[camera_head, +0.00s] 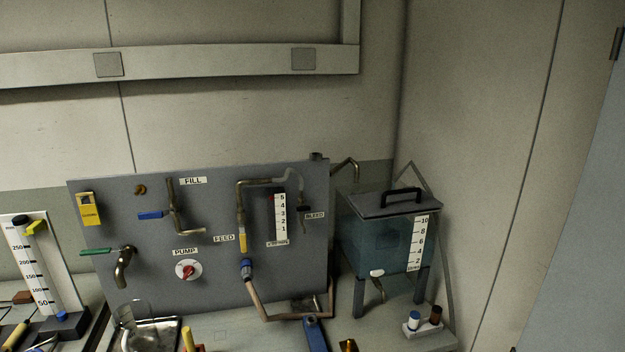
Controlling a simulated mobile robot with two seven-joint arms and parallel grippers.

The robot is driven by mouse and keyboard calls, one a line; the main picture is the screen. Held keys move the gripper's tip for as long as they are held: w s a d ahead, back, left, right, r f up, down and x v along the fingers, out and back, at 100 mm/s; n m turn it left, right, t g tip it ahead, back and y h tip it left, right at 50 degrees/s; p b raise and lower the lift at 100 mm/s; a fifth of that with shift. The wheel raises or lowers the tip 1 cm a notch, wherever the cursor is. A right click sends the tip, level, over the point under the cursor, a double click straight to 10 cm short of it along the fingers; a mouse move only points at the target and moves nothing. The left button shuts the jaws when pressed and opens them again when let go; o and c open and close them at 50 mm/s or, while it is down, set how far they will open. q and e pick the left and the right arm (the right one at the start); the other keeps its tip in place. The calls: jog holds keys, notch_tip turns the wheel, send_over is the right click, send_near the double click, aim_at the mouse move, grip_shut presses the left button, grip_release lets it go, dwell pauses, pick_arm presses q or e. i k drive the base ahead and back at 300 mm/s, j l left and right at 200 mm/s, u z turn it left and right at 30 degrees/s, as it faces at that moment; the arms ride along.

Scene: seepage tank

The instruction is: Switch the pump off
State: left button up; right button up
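The pump switch (188,269) is a round red-and-white rotary knob low on the grey upright panel (110,210), under a label (185,252) reading PUMP. Its exact setting is too small to read. Neither of my grippers shows in the head view, so nothing of mine is touching the knob in this picture.
The panel also bears a blue FILL handle (151,215), a yellow FEED handle (243,242) and a green-handled tap (122,262). A lidded water tank (385,240) stands to the right. A metal tray (170,322) and a measuring cylinder (38,265) stand at left.

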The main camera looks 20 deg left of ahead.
aim_at(188, 271)
jog(key=u, duration=1.55)
